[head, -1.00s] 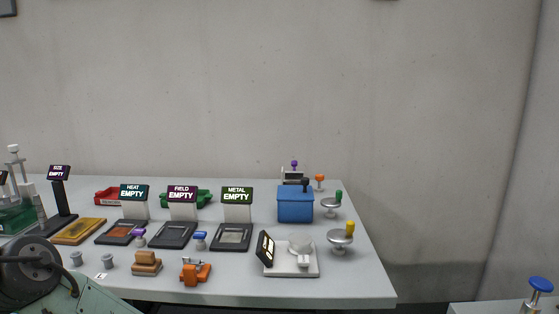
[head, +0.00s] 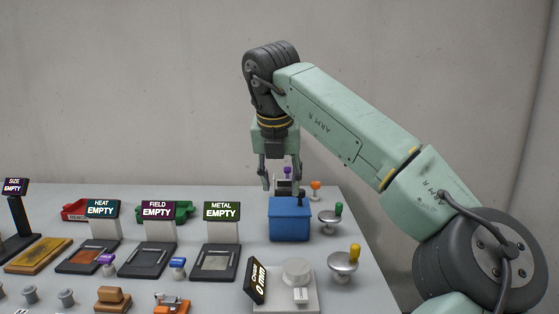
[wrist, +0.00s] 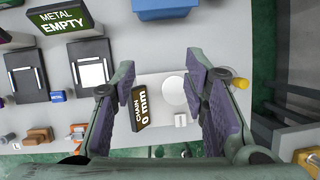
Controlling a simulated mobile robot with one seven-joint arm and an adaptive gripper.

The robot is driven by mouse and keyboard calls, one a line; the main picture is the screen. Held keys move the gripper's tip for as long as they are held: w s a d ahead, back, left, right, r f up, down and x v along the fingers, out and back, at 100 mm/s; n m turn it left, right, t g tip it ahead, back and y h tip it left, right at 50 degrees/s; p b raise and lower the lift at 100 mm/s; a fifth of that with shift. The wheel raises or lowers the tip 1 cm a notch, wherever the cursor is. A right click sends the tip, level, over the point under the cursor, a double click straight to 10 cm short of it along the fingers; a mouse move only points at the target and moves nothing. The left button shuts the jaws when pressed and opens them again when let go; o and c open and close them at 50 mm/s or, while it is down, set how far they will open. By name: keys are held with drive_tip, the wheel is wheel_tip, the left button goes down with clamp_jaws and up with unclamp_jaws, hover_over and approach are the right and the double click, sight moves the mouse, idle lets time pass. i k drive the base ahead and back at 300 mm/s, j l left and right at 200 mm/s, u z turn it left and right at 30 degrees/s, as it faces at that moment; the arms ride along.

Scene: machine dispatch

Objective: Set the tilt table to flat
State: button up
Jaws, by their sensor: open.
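I cannot tell for sure which thing is the tilt table; none bears that name. My gripper (head: 281,188) points down in the head view, its fingers apart over the back of the table near a blue box (head: 290,220). In the wrist view my gripper (wrist: 155,85) is open with nothing between the pads. Between its fingers, below, is a white device (head: 308,304) with a round disc and a dark display reading 0 mm; it also shows in the wrist view (wrist: 160,110). A small device with a purple knob (head: 287,173) stands behind the blue box, partly hidden by the gripper.
A green-knobbed (head: 339,208) and a yellow-knobbed round stand (head: 343,262) are at the right edge. Three pads with signs reading EMPTY, including the metal one (head: 220,262), fill the middle left. A red tray (head: 75,211) and a green tray (head: 178,212) lie behind.

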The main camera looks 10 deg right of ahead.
sight(288, 183)
drive_tip(key=i+l, duration=0.15)
drive_tip(key=i, duration=0.4)
drive_tip(key=i+l, duration=0.15)
drive_tip(key=i, duration=0.4)
